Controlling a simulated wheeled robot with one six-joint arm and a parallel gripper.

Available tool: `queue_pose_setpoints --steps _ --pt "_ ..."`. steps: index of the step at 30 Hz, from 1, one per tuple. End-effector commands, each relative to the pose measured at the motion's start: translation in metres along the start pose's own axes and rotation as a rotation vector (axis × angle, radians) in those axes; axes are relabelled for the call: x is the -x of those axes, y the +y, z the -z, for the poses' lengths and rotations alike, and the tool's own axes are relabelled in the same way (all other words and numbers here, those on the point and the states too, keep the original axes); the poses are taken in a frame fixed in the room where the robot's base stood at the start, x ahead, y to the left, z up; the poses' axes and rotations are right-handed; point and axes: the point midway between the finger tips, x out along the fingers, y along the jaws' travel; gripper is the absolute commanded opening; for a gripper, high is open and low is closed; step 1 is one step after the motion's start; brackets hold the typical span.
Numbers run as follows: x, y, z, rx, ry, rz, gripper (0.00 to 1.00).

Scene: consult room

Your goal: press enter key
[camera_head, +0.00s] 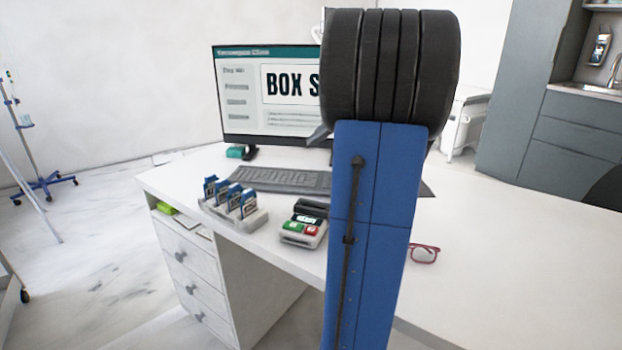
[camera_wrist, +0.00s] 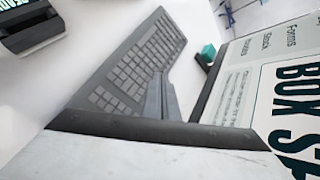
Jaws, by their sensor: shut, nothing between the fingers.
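The dark grey keyboard (camera_head: 275,180) lies on the white desk in front of the monitor; my blue arm hides its right part in the head view. In the wrist view the keyboard (camera_wrist: 135,65) runs slantwise, with its near end close to my gripper. Single keys are too small to read, so I cannot pick out the enter key. My gripper (camera_wrist: 163,85) is shut and empty, its grey fingers pointing toward the keyboard. In the head view a grey finger (camera_head: 318,136) shows left of my arm, seemingly above the keyboard. I cannot tell whether it touches any key.
The monitor (camera_head: 265,100) stands behind the keyboard, with a small teal box (camera_head: 235,152) by its base. A card rack (camera_head: 235,207) and a terminal with green and red buttons (camera_head: 303,228) sit in front. Red glasses (camera_head: 425,252) lie right of my arm.

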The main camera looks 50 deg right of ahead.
Motion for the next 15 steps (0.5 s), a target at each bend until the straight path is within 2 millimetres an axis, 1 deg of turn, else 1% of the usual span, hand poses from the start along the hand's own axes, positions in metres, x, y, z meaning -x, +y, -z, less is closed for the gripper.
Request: queue_pose_setpoints --steps 5,15 --pt "-0.008 0.006 0.006 -0.001 -0.002 -0.002 0.0" --pt "-0.036 0.026 0.026 -0.001 -0.001 -0.002 0.0"
